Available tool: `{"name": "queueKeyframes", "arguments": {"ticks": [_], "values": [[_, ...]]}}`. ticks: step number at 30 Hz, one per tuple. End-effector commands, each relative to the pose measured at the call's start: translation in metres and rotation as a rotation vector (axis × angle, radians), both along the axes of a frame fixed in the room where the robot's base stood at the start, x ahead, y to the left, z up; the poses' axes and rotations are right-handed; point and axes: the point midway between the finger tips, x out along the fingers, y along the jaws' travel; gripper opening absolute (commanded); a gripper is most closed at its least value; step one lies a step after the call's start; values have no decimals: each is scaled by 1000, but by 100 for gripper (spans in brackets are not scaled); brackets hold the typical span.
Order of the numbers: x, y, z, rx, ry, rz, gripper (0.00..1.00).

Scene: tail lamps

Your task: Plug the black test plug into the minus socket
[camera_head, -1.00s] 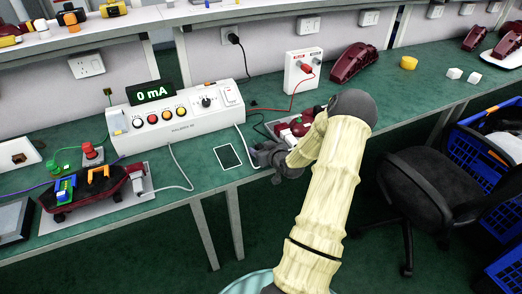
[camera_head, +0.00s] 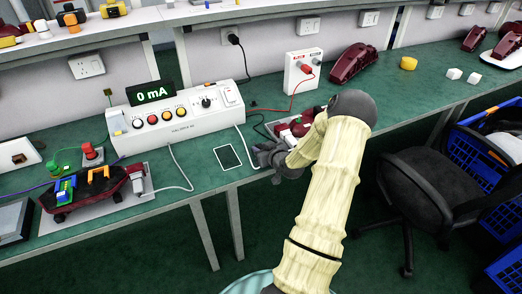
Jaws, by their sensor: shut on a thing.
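The white socket box (camera_head: 303,72) stands at the back of the bench, with a red plug (camera_head: 306,68) and red lead at its left, plus side. The minus socket (camera_head: 316,61) is the dark spot at the right of its face; it is too small to see well. My gripper (camera_head: 258,154) is low over the bench's front edge, left of and well apart from the box. It is shut on a small dark thing, which seems to be the black test plug; the jaws mostly hide it. A dark lead (camera_head: 256,122) lies behind the gripper.
A white tester reading 0 mA (camera_head: 180,120) stands left of the gripper, with a dark flat card (camera_head: 228,157) before it. A red lamp (camera_head: 296,127) on a tray is partly behind my arm. A black chair (camera_head: 425,185) stands at right.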

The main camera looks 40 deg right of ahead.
Motion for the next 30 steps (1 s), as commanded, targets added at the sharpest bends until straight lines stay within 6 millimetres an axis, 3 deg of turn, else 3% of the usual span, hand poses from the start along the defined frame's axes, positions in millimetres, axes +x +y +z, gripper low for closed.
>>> {"name": "queueKeyframes", "arguments": {"ticks": [8,19,30], "values": [[0,0,24,-4,-3,0,4],[0,0,91,-3,-2,1,4],[0,0,100,0,0,1,4]]}}
